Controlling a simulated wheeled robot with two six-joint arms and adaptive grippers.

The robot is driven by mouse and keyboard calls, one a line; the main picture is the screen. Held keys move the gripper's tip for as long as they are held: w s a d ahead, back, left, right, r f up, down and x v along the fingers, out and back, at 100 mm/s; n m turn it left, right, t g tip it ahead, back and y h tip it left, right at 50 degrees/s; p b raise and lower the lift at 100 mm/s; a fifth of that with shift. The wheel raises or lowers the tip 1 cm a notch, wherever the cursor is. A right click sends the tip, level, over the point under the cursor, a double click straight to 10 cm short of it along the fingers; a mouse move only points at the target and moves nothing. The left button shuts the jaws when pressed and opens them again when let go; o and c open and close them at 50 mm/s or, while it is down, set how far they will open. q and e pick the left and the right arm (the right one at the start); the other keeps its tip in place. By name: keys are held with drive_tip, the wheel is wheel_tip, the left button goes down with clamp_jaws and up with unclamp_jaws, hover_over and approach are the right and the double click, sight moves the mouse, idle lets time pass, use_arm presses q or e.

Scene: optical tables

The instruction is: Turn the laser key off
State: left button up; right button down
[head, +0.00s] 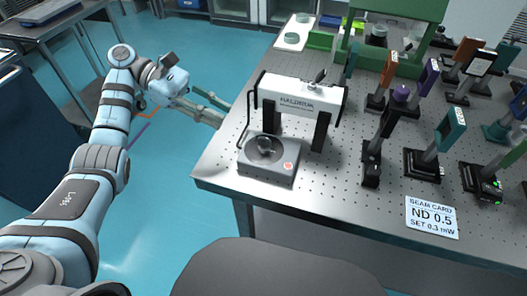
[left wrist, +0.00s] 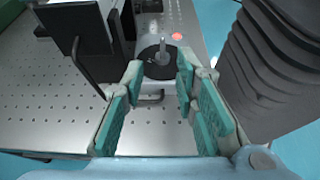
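The laser key (head: 265,145) is a small metal piece standing on a round dark disc on top of a grey box (head: 266,172) with a red-and-white mark. The box sits near the table's front left corner, before the white HALCYON unit. In the left wrist view the key (left wrist: 163,52) stands upright beyond and between my fingertips. My left gripper (head: 226,114) is open, its fingers reaching over the table's left edge, left of the box. In the left wrist view its teal pads (left wrist: 159,72) are spread with nothing between them. My right gripper is not in view.
The white HALCYON unit (head: 300,98) stands on dark legs behind the box, with a dark handle at its left side. Several optic mounts (head: 422,160) fill the table's right. A beam card (head: 432,217) lies near the front. The perforated top (head: 330,185) right of the box is clear.

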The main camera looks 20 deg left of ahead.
sight(263, 138)
use_arm(q)
drive_tip(key=d+f+b, duration=0.1)
drive_tip(key=b, duration=0.1)
drive_tip(key=d+f+b, duration=0.1)
drive_tip(key=b, duration=0.2)
drive_tip(key=d+b, duration=0.1)
drive_tip(key=b, duration=0.2)
drive_tip(key=shift+s+d+f, duration=0.3)
drive_tip(key=shift+d+f, duration=0.05)
drive_tip(key=shift+f, duration=0.05)
drive_tip(key=x, duration=0.4)
drive_tip(key=r+x, duration=0.1)
drive_tip(key=x, duration=0.2)
drive_tip(key=shift+d, duration=0.25)
drive_tip(key=shift+d+f, duration=0.15)
drive_tip(key=shift+d, duration=0.15)
